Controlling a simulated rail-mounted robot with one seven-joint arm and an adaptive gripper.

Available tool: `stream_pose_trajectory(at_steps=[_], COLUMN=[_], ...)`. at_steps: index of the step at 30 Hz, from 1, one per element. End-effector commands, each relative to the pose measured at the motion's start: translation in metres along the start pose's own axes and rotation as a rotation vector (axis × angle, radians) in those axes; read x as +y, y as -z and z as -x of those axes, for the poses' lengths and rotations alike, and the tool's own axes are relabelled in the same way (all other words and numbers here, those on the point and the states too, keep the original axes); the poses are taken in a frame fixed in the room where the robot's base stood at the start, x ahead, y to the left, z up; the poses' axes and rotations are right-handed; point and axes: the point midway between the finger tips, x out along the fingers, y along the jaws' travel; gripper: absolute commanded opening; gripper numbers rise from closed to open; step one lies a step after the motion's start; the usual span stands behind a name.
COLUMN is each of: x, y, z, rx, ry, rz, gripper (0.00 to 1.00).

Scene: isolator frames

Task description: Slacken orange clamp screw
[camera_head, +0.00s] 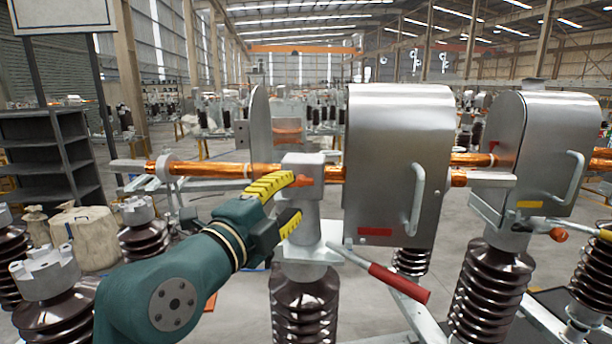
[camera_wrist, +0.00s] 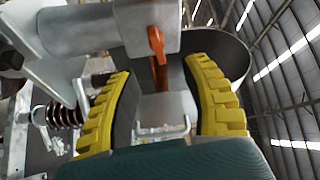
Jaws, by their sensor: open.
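The orange clamp screw (camera_wrist: 156,46) shows in the wrist view as a small flat orange handle on the grey metal clamp block (camera_wrist: 110,28). It lies between the tips of my gripper's two yellow ridged fingers (camera_wrist: 159,66), which are apart. My gripper (camera_head: 296,196) is open there, one finger above the other, close to the clamp. Whether a finger touches the screw I cannot tell.
A copper bar (camera_head: 225,170) runs through the clamp on top of a brown insulator (camera_head: 304,306). A grey metal housing (camera_head: 397,165) stands right of it. A red-handled lever (camera_head: 398,283) sticks out at lower right. More insulators (camera_head: 45,285) stand at left.

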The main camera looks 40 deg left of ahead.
Motion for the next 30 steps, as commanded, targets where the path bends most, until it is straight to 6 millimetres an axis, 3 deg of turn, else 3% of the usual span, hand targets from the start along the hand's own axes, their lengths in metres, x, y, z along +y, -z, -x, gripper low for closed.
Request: stream_pose_trajectory(at_steps=[3, 9, 19, 20, 27, 30], x=[-0.003, -0.002, 0.001, 0.001, 0.001, 0.001], y=[0.001, 0.001, 0.000, 0.000, 0.000, 0.000], z=[-0.029, -0.059, -0.065, -0.065, -0.065, -0.065], rx=[0.002, 0.001, 0.000, 0.000, 0.000, -0.001], ry=[-0.003, -0.001, 0.000, 0.000, 0.000, 0.000], rz=[0.003, 0.001, 0.000, 0.000, 0.000, 0.000], gripper=[0.47, 0.47, 0.47, 0.45, 0.00, 0.00])
